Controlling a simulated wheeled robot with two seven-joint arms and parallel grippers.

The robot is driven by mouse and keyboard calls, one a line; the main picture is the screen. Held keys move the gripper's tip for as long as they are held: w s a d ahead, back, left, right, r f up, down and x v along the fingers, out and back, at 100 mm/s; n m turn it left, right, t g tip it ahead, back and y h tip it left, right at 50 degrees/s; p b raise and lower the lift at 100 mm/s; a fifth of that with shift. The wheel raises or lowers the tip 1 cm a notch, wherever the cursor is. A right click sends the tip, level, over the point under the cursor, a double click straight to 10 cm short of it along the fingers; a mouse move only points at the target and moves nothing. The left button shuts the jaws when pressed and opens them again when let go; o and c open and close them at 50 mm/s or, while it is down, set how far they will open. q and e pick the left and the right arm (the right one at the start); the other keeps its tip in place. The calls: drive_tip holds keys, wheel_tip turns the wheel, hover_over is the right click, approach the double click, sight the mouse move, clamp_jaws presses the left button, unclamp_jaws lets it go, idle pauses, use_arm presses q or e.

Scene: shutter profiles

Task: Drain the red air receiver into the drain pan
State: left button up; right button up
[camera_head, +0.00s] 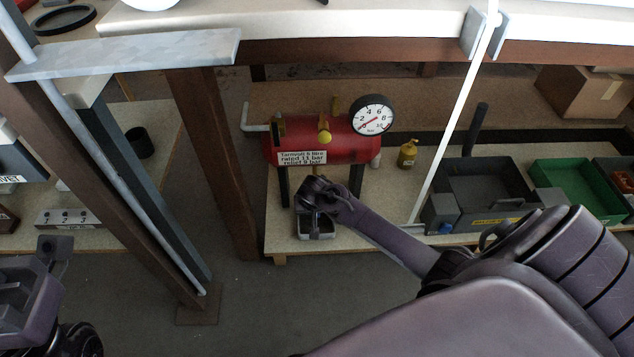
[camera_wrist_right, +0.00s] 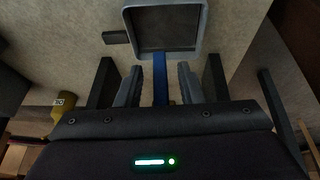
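The red air receiver (camera_head: 315,150) lies on dark legs on the low shelf, with a round gauge (camera_head: 372,115) and yellow fittings (camera_head: 325,136). The gauge needle's exact reading is too small to tell. The grey drain pan (camera_head: 316,236) sits below its front, partly hidden by my right gripper (camera_head: 318,197). In the right wrist view the pan (camera_wrist_right: 205,30) looks empty, and its blue handle (camera_wrist_right: 160,78) lies between my right fingers, with a gap on each side. The receiver's underside is hidden. My left gripper (camera_head: 42,285) is at the lower left, away from the receiver.
A yellow bottle (camera_head: 408,153), a dark grey toolbox (camera_head: 485,188) and a green bin (camera_head: 572,185) stand right of the receiver. A brown post (camera_head: 215,160) stands on its left. A thin white rod (camera_head: 458,110) slants down to the shelf.

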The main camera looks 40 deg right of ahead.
drive_tip(key=shift+c, duration=0.3)
clamp_jaws()
